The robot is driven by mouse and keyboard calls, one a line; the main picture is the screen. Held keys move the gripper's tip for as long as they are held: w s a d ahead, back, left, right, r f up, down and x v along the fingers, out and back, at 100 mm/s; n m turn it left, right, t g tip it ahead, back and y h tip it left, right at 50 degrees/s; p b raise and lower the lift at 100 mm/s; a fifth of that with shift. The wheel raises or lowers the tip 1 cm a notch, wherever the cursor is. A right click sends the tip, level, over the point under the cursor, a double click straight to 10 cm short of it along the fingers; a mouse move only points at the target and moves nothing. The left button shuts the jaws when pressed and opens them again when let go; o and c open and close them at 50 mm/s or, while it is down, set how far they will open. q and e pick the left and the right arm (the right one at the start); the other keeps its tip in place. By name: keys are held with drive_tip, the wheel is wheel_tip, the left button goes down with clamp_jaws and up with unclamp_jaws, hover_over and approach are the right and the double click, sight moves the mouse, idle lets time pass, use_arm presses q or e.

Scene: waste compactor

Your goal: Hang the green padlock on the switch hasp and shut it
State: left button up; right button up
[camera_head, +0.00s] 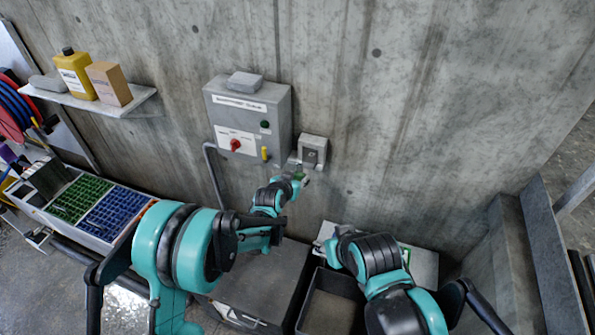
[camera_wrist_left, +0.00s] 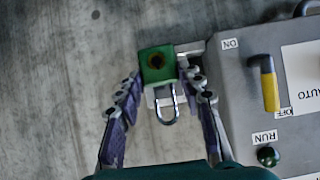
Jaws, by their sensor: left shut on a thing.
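My left gripper (camera_head: 297,179) is shut on the green padlock (camera_wrist_left: 156,64), which also shows small in the camera_head view (camera_head: 300,176). In the left wrist view the padlock's green body is between the fingertips, with its silver shackle (camera_wrist_left: 169,110) pointing toward the palm. I cannot tell whether the shackle is open. A pale metal bracket (camera_wrist_left: 190,48), perhaps the switch hasp, lies behind the padlock beside the grey switch box (camera_head: 252,115). Whether the shackle passes through it is unclear. My right arm is low at right; its gripper's fingers cannot be made out.
The switch box has a yellow lever (camera_wrist_left: 269,84) between ON and OFF labels, and a red knob (camera_head: 235,145). A small grey wall box (camera_head: 313,151) is right of it. A shelf (camera_head: 105,102) with bottle and carton is at left. Bins of parts (camera_head: 120,183) stand below.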

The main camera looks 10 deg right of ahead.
idle(0.3)
use_arm(q)
drive_tip(key=shift+f+b, duration=0.2)
drive_tip(key=shift+b, duration=0.35)
drive_tip(key=shift+w+d+r, duration=0.1)
drive_tip(key=shift+w+d, duration=0.1)
drive_tip(key=shift+w, duration=0.05)
drive_tip(key=shift+w+d+b, duration=0.15)
drive_tip(key=shift+w+d, duration=0.6)
drive_tip(key=shift+w, duration=0.3)
drive_tip(key=shift+w+d+b, duration=0.15)
drive_tip(key=shift+w+d, duration=0.55)
drive_tip(key=shift+w, duration=0.35)
drive_tip(key=shift+b, duration=0.85)
drive_tip(key=shift+w+d+b, duration=0.15)
drive_tip(key=shift+w+d, duration=0.45)
drive_tip(key=shift+w, duration=0.25)
drive_tip(key=shift+w+d+b, duration=0.15)
drive_tip(key=shift+w+d, duration=0.4)
drive_tip(key=shift+w, duration=0.3)
drive_tip(key=shift+b, duration=0.4)
idle(0.3)
